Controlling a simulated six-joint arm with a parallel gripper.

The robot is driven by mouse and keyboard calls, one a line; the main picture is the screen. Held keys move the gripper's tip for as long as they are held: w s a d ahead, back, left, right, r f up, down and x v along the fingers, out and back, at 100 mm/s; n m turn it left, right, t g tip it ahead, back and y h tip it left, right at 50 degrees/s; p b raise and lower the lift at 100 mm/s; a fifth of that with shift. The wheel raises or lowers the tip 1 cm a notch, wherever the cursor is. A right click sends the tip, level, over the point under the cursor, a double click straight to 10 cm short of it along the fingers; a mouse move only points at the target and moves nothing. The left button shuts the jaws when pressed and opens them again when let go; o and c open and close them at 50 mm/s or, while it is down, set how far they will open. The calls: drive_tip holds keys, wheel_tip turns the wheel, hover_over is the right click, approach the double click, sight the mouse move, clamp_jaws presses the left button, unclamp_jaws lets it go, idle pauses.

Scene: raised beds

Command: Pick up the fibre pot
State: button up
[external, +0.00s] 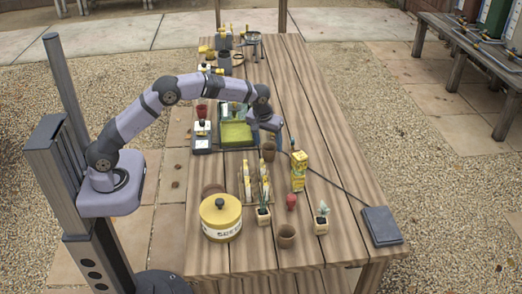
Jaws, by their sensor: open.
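Two small brown pots that look like fibre pots stand on the wooden table. One pot (269,152) is near the middle, just below my gripper in the picture. The other pot (286,236) stands upright near the front edge, its open top facing up. I cannot tell which one the task means. My gripper (278,138) is open, over the middle of the table near the first pot, and seems to hold nothing. The gap between its fingers and that pot is too small to judge.
A yellow lidded tin (221,222), a packet rack (254,186), a yellow box (299,170), a red item (291,202) and two potted plants (321,220) crowd the front. The table's right side is mostly clear, except a dark pad (381,226).

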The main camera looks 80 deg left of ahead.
drive_tip(key=shift+p+x, duration=0.85)
drive_tip(key=shift+x, duration=1.75)
drive_tip(key=c, duration=1)
